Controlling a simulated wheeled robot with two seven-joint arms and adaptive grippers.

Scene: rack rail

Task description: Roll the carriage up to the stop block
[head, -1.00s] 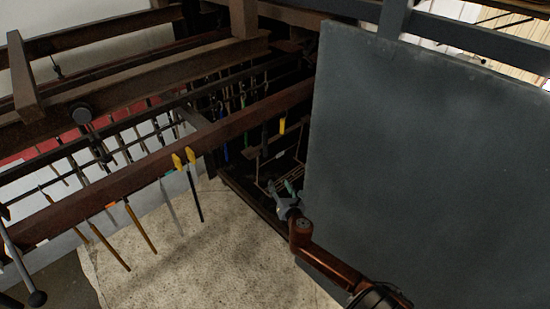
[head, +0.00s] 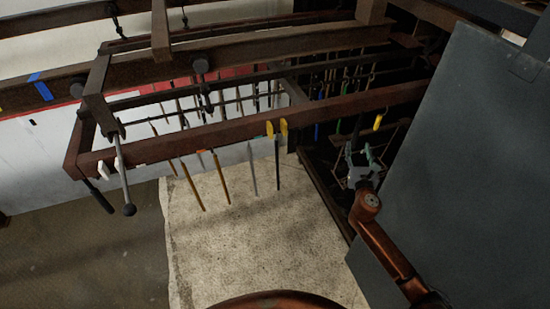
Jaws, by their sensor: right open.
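I cannot pick out the carriage or the stop block for certain. A rusty brown rack of beams and rails (head: 180,143) spans the upper part of the head view. Round black knobs sit on it, one on the upper beam (head: 201,63) and one near the left end (head: 77,90). My right gripper (head: 361,155) is open and empty, right of centre, in front of the dark underside of the rack and beside the grey panel. It appears apart from the rails. My left gripper is not in view.
A large grey panel (head: 455,170) stands close at the right. A pale mat (head: 235,245) lies on open floor below the rack.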

